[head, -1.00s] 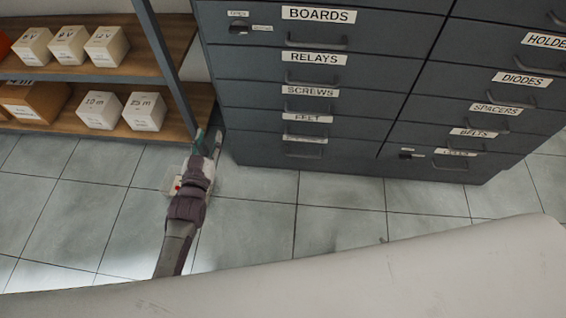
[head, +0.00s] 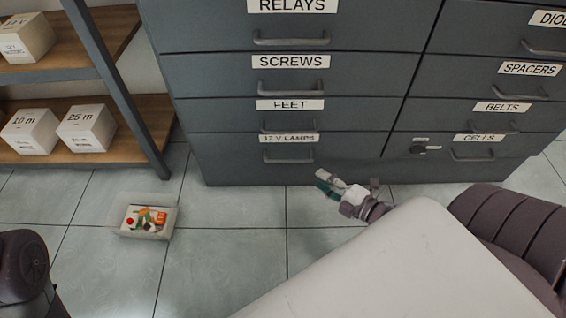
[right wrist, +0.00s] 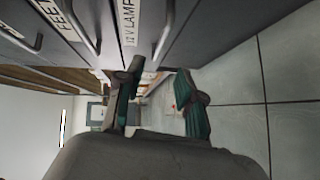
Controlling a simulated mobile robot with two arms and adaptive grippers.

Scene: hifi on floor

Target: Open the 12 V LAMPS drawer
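The 12 V LAMPS drawer (head: 225,155) is the lowest in the left column of the grey cabinet. It looks shut, flush with the drawers above. Its bar handle (head: 288,160) sits below the label; the handle also shows in the right wrist view (right wrist: 164,30). My right gripper (head: 322,182) is low in front of the cabinet, right of and below that handle in the head view. My left gripper is not in view.
A clear tray (head: 147,229) of small coloured items lies on the tiled floor left of the cabinet. A shelf (head: 120,145) with white boxes stands at the left. The CELLS drawer (head: 480,150) has a lock beside its label. Floor between tray and right gripper is free.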

